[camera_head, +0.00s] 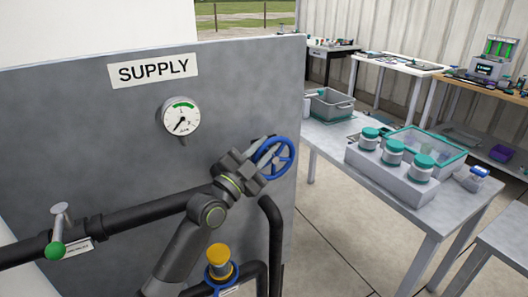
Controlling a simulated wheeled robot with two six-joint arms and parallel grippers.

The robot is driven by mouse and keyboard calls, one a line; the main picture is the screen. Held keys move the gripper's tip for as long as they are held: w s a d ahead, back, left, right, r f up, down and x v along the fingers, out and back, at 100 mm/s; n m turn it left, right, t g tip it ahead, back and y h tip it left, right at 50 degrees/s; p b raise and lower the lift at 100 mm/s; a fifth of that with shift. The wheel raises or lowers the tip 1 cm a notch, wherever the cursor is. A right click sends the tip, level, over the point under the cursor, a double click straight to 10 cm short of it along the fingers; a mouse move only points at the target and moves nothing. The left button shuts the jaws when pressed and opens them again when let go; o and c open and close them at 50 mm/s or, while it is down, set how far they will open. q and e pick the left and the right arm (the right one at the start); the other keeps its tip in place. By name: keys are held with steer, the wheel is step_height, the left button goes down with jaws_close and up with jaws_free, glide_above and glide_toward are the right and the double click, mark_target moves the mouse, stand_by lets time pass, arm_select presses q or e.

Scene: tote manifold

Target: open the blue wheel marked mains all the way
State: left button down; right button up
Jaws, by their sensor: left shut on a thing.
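The blue wheel (285,151) stands at the right end of the dark pipe, in front of the grey panel (100,125). Its rim and spokes face right, and its left side is partly hidden by my gripper. My left gripper (264,163) is at the wheel, shut on its rim. The finger contact is small and partly hidden. No mark reading mains can be read on this wheel from here. My right gripper is not in view.
A gauge (181,117) hangs below the SUPPLY sign (153,70). A green-knobbed lever (55,250) is on the pipe at left. A yellow cap with a blue ring (219,256) is close beside my forearm. A bench (395,208) with white jars stands right.

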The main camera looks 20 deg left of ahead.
arm_select(q)
steer(key=shift+r, duration=0.4)
steer(key=c, duration=1.7)
jaws_free()
steer(key=o, duration=0.3)
steer(key=shift+a+f, duration=0.2)
steer(key=shift+s+f, duration=0.15)
steer(key=shift+f, duration=0.05)
steer(key=v, duration=1.7)
steer(key=shift+r, duration=0.1)
